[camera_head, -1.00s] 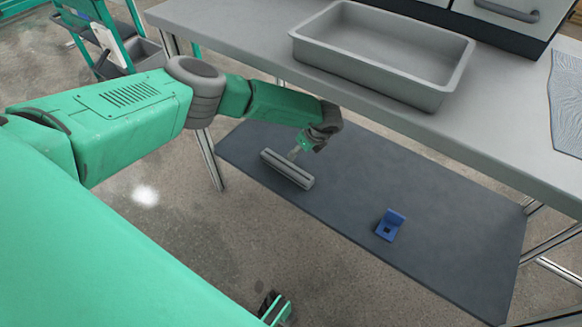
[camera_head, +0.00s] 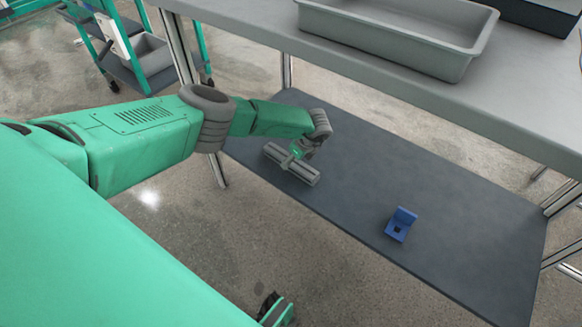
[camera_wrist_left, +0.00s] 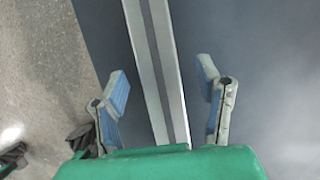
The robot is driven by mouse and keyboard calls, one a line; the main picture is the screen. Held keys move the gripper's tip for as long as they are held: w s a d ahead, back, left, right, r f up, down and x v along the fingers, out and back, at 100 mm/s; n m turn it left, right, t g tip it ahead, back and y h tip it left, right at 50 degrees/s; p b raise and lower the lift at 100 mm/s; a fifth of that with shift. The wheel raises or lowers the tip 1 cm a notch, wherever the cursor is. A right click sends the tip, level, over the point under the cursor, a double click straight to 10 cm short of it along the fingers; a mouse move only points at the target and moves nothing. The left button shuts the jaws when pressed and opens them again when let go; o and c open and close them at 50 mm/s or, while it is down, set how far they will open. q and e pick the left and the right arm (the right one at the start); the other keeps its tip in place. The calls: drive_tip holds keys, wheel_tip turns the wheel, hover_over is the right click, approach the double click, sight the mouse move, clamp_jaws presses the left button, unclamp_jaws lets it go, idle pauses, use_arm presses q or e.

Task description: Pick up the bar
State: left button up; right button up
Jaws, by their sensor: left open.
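The bar (camera_head: 307,174) is a long grey piece with a groove along its length. It lies on the dark lower shelf (camera_head: 350,165), near its front left part. My left gripper (camera_head: 292,161) is over the middle of the bar and hides part of it. In the left wrist view the bar (camera_wrist_left: 153,60) runs lengthwise between the two open fingers of the left gripper (camera_wrist_left: 163,80). A gap shows between each finger and the bar.
A blue angled bracket (camera_head: 400,225) stands on the lower shelf to the right. A grey table top (camera_head: 500,105) overhangs the shelf and carries a grey tray (camera_head: 385,50). A metal leg (camera_head: 217,168) stands left of the shelf. A green trolley (camera_head: 135,55) is at the back left.

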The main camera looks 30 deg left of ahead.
use_arm(q)
drive_tip(key=b+x, duration=0.1)
drive_tip(key=x, duration=0.1)
drive_tip(key=shift+a+f, duration=0.2)
drive_tip(key=shift+f, duration=0.15)
drive_tip(key=shift+r, duration=0.1)
clamp_jaws()
